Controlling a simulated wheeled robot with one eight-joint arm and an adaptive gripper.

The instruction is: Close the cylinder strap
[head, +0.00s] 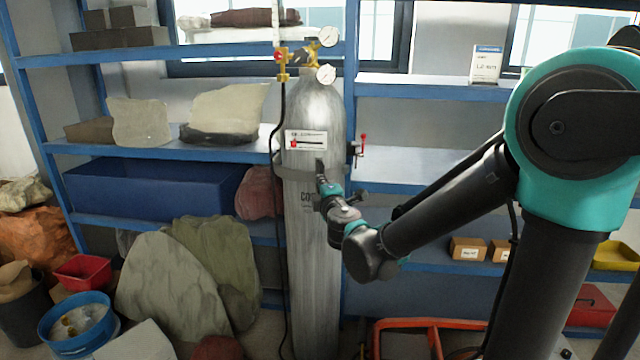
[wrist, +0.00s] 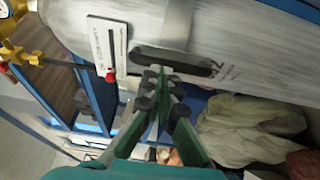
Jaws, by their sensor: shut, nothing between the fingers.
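The grey gas cylinder (head: 313,240) stands upright against the blue shelving; it also fills the top of the wrist view (wrist: 265,50). A grey strap band (head: 293,173) crosses its front, and shows as a pale band in the wrist view (wrist: 178,22). A dark elongated piece (wrist: 172,61) lies at the end of this band, against the cylinder; whether it is latched I cannot tell. My gripper (wrist: 158,76) is shut and empty, its fingertips right at the dark piece's lower edge in the wrist view. Contact is unclear. In the head view my gripper (head: 322,184) is in front of the cylinder.
A white label plate with a red slider (head: 306,140) is above the strap. A red-handled clamp (head: 362,146) is right of the cylinder. Gauges (head: 327,75) and a yellow valve (head: 283,62) sit on top, with a black hose hanging left. An orange frame (head: 430,324) stands low right.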

